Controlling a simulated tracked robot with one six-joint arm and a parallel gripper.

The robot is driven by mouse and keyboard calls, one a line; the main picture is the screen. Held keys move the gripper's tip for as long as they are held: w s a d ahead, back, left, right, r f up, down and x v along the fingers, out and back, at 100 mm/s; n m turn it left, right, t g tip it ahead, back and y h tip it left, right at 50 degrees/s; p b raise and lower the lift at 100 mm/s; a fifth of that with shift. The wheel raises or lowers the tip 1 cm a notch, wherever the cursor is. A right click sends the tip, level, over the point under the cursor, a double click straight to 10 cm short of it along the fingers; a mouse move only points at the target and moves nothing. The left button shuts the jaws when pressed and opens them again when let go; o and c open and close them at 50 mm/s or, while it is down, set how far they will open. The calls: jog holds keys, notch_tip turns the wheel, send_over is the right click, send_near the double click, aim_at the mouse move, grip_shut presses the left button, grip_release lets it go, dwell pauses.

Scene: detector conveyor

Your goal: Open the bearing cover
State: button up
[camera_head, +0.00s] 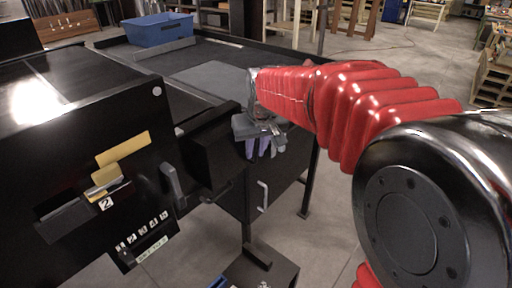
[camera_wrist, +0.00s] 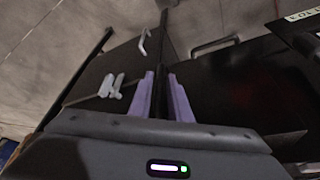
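My gripper (camera_head: 262,148) hangs at the right side of the black conveyor machine, its purple fingers pointing down. In the wrist view the fingers (camera_wrist: 161,92) stand a little apart, with dark background between them. A black box-like cover (camera_head: 212,155) with a dark bar handle (camera_head: 217,191) sits left of my gripper; the frames do not label it as the bearing cover. In the wrist view a black panel (camera_wrist: 235,95) with a dark handle (camera_wrist: 215,44) lies right of the fingers. My gripper appears apart from both handles.
A black side panel with a pale handle (camera_head: 262,197) is below my gripper. Another dark handle (camera_head: 173,187) is on the machine's front, near yellow labels (camera_head: 122,148). A blue bin (camera_head: 158,29) stands on the far conveyor. Floor (camera_head: 325,215) is open to the right.

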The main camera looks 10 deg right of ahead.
jog(key=shift+c, duration=0.3)
grip_shut()
